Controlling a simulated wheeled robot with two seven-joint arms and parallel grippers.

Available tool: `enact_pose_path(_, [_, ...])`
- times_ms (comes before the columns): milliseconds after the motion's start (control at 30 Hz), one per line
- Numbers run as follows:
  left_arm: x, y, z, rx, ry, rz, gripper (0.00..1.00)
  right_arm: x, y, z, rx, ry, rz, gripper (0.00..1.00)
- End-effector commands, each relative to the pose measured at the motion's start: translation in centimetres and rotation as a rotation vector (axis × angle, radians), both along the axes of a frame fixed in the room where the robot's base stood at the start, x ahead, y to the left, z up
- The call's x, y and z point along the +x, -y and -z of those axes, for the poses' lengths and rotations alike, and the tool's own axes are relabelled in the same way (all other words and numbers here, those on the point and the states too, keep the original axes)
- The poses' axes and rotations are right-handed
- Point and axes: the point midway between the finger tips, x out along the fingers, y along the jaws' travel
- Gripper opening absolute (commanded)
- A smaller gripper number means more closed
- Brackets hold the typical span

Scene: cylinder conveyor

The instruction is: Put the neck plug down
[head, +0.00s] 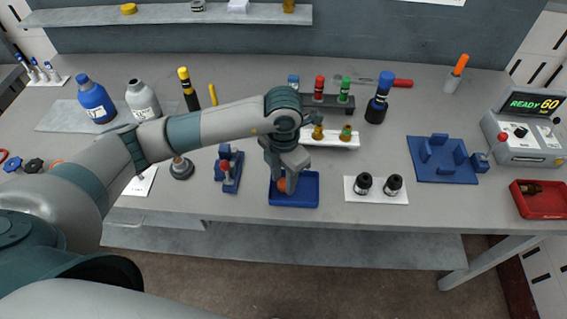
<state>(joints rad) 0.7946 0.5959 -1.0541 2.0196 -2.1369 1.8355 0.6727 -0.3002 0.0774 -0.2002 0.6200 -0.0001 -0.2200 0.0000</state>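A small orange piece (282,186), which may be the neck plug, shows low at the fingertips of my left gripper (286,181). It is over or in the left part of a small blue tray (306,197) at the front edge of the bench. My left gripper points down over this tray, and its fingers partly hide the piece. I cannot tell whether the fingers are closed on the piece or whether it touches the tray floor. My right gripper is not in view.
A white plate (355,197) with two black caps lies right of the tray. A blue fixture (229,171) stands left of it. A white rack (345,141) with brass pieces is close behind. A blue jig (443,176) and a red bin (535,208) are farther right.

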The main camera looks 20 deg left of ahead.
Motion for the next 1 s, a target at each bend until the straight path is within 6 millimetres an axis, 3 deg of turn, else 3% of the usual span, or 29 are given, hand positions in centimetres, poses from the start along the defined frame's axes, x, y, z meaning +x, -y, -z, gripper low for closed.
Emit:
enact_pose_path(267, [0.1,0.1,-2.4,-0.002,0.004,0.002,0.34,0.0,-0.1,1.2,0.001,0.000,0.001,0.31])
enact_pose_path(700, [0.1,0.0,-9.9,-0.001,0.005,0.001,0.34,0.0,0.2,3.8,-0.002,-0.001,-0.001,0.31])
enact_pose_path(1000, [0.0,0.0,-11.9,0.000,0.000,0.001,0.34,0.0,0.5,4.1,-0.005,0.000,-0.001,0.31])
